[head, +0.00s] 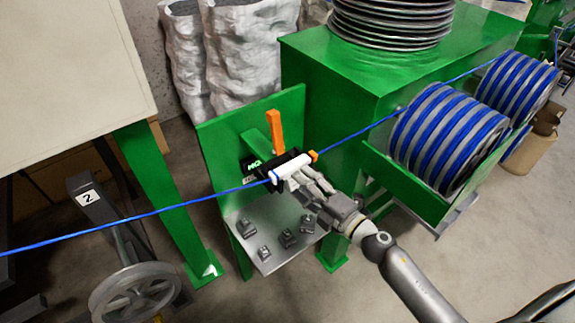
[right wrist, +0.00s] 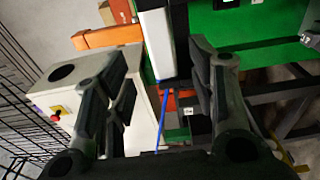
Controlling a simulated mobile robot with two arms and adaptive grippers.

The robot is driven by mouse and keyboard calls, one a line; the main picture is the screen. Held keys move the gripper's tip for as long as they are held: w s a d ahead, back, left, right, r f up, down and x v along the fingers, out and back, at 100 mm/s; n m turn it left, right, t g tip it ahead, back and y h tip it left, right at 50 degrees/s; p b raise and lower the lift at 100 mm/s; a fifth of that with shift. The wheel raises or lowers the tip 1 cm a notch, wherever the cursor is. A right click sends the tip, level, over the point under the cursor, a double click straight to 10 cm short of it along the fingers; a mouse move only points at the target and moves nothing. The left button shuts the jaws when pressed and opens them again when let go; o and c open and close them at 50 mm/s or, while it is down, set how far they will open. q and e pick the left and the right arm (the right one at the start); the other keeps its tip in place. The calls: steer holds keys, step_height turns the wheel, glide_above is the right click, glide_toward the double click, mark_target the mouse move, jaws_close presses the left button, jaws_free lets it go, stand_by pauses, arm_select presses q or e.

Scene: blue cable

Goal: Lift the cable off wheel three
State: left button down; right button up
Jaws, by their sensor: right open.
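The blue cable (head: 170,208) runs taut across the head view, from the left edge through a white roller-like part (head: 293,166) to the striped reels at right. My right gripper (head: 296,180) is at the near side of this white part. In the right wrist view its two fingers (right wrist: 160,65) are apart, with the white part (right wrist: 155,40) beyond and between them; contact is not clear. The blue cable (right wrist: 162,130) also shows there below the white part. A grey spoked wheel (head: 135,292) is at lower left, by a post marked 2. I see no wheel marked three. My left gripper is out of view.
A green stand with an orange lever (head: 274,132) and a grey plate (head: 268,240) bearing several small metal blocks surrounds the white part. A green machine (head: 330,75) and blue-grey reels (head: 445,140) stand at right. Concrete floor is open at lower right.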

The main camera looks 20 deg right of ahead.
mark_target(293, 172)
steer(key=x, duration=0.2)
steer(key=p+x, duration=0.1)
steer(key=x, duration=0.3)
steer(key=shift+w+d, duration=0.15)
steer(key=shift+w, duration=0.3)
steer(key=shift+w+f, duration=0.1)
steer(key=shift+w, duration=0.2)
steer(key=shift+s, duration=0.1)
steer(key=shift+c, duration=0.2)
steer(key=shift+c, duration=1.2)
steer(key=c, duration=0.7)
steer(key=shift+c, duration=0.3)
